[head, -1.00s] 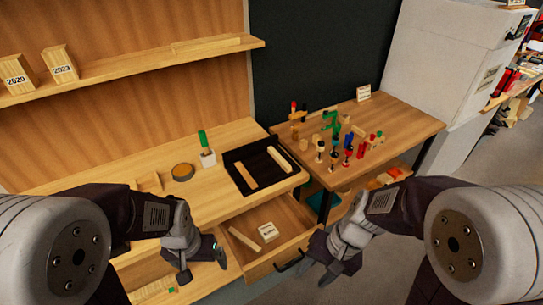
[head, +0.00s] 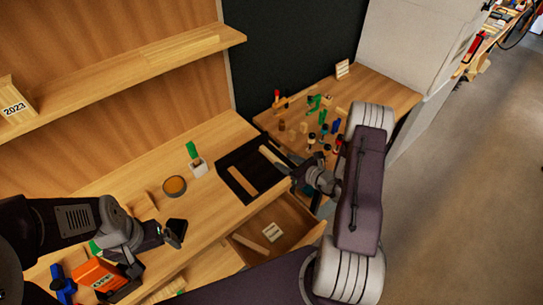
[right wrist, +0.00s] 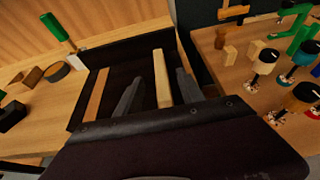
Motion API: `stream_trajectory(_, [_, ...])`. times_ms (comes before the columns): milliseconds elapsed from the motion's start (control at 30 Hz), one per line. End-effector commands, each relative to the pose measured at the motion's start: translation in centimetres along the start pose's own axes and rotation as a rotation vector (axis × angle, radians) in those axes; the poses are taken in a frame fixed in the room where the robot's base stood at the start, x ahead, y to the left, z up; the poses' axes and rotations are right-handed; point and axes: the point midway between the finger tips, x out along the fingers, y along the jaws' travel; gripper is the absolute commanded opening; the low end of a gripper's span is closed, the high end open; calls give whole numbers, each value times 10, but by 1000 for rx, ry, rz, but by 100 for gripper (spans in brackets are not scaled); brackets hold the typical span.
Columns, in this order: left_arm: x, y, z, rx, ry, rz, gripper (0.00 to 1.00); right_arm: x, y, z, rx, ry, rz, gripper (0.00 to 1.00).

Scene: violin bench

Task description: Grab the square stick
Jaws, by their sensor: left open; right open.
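Two wooden sticks lie in a black tray (head: 226,170) on the bench. In the right wrist view, one stick (right wrist: 96,95) is browner and lies at the left. The other stick (right wrist: 161,78) is paler and looks square in section. My right gripper (right wrist: 159,74) is open, with one finger on each side of the paler stick; I cannot tell whether they touch it. In the head view, my right gripper (head: 291,167) is at the tray's right edge and partly hides that stick. My left gripper (head: 176,232) is open and empty over the bench at the left.
A round tin (head: 174,187) and a green-handled tool (head: 192,152) in a pale block stand left of the tray. An open drawer (head: 258,250) holding a label block (head: 272,232) is below. Small pegs and clamps crowd the side table (head: 385,95).

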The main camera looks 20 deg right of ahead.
Motion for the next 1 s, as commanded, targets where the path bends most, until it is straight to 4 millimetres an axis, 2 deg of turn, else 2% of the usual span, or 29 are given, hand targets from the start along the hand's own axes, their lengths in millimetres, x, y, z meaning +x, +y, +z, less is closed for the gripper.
stream_trajectory(267, [-7, 0, -1, 0, 0, 0, 94, 19, 1, 0, -1, 1, 2, 45])
stream_trajectory(500, [-16, 0, -2, 0, 0, 0, 94, 59, 3, -5, -1, 0, 3, 45])
stream_trajectory(767, [-16, 0, -2, 0, 0, 0, 94, 64, 2, -6, 0, 0, 1, 45])
stream_trajectory(933, [-16, 0, -2, 0, 0, 0, 94, 64, 2, -5, 0, 0, 1, 1])
stream_trajectory(1000, [-16, 0, -2, 0, 0, 0, 94, 64, 2, -5, 0, 0, 1, 0])
